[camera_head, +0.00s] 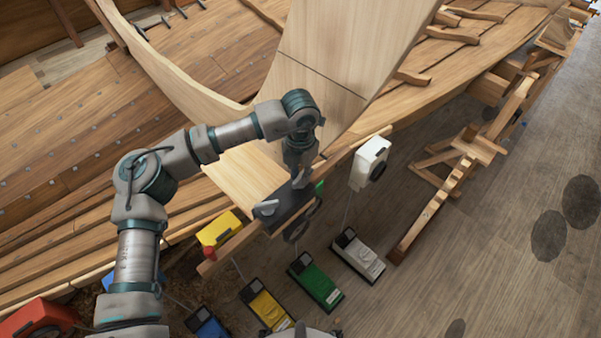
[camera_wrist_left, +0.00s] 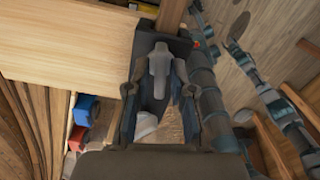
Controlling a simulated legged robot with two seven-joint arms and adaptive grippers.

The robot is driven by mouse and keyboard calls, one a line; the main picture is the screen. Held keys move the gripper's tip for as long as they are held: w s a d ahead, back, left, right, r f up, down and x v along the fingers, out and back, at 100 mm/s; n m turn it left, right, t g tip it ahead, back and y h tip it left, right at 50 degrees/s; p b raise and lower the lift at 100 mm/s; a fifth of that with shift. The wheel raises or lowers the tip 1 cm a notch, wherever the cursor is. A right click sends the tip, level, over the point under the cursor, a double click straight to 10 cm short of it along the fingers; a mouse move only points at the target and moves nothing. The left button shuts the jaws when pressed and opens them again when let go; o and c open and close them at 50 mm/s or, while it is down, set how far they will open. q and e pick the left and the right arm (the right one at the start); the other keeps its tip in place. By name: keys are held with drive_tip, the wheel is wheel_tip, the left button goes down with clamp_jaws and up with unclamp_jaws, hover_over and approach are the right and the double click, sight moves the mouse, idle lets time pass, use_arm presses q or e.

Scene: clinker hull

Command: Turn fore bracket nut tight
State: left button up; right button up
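My left gripper (camera_wrist_left: 160,92) is over a dark block (camera_wrist_left: 163,45) on the rail at the hull's edge. In the left wrist view its two dark fingers stand apart, one on each side of a grey upright piece, perhaps the nut or its handle (camera_wrist_left: 158,70). Gaps show between the fingers and this piece, and I cannot make out contact. In the head view the left gripper (camera_head: 297,178) reaches down to the same spot from above. The nut's threads and the bracket's outline cannot be made out.
A white box (camera_head: 370,163) hangs right of the gripper and a yellow box (camera_head: 219,230) sits left of it. White (camera_head: 357,256), green (camera_head: 316,283) and yellow (camera_head: 267,305) units lie on the floor below.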

use_arm(q)
drive_tip(key=shift+o, duration=0.2)
wheel_tip(320, 180, up, 12)
idle(0.5)
drive_tip(key=shift+f, duration=0.1)
